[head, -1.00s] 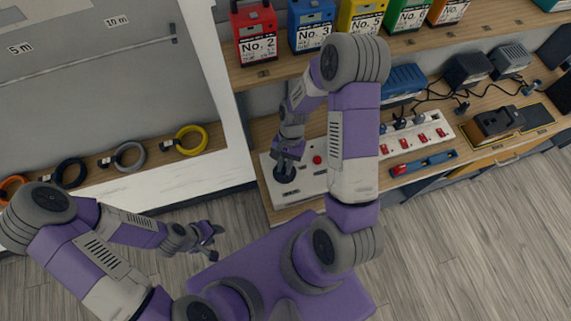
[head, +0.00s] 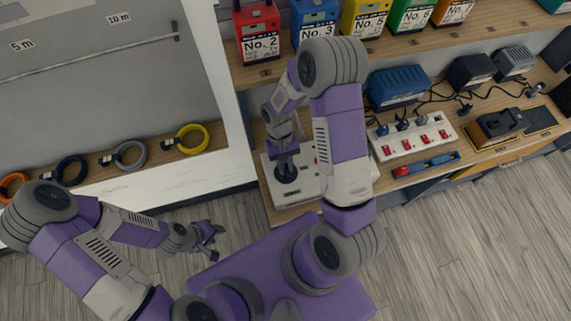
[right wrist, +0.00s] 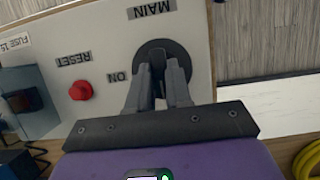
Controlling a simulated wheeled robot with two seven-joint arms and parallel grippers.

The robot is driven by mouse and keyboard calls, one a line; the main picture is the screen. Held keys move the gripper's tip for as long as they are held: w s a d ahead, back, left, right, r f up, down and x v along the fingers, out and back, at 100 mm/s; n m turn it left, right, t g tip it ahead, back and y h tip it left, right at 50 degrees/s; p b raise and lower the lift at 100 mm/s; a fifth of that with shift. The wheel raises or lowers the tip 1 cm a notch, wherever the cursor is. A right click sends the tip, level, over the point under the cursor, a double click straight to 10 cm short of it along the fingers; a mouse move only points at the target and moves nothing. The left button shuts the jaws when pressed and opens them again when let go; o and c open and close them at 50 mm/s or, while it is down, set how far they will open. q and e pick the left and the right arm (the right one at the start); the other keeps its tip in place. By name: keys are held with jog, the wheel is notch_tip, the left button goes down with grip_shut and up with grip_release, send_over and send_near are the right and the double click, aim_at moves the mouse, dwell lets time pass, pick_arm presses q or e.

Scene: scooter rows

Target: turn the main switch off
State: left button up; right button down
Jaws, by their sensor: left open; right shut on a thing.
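The main switch is a round dark knob (head: 287,176) on a white panel (head: 300,194); it also shows in the right wrist view (right wrist: 178,52), beside the printed words MAIN and ON. My right gripper (right wrist: 160,88) is over the knob, its two fingers shut on the raised grip of the knob; it also shows in the head view (head: 286,164). The fingers hide part of the grip, so its exact angle is hard to tell. My left gripper (head: 216,235) is open and empty above the floor, left of the panel and apart from it.
A red RESET button (right wrist: 81,90) sits beside the knob on the panel. A power strip (head: 412,138) with red switches lies to the right on the bench. Numbered boxes, among them a red one (head: 257,30), stand on the shelf above.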

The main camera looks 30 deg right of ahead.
aim_at(286, 168)
dwell(0.4)
jog(key=c, duration=1)
grip_release()
jog(key=shift+c, duration=0.2)
notch_tip(286, 168, up, 10)
jog(key=shift+p, duration=0.35)
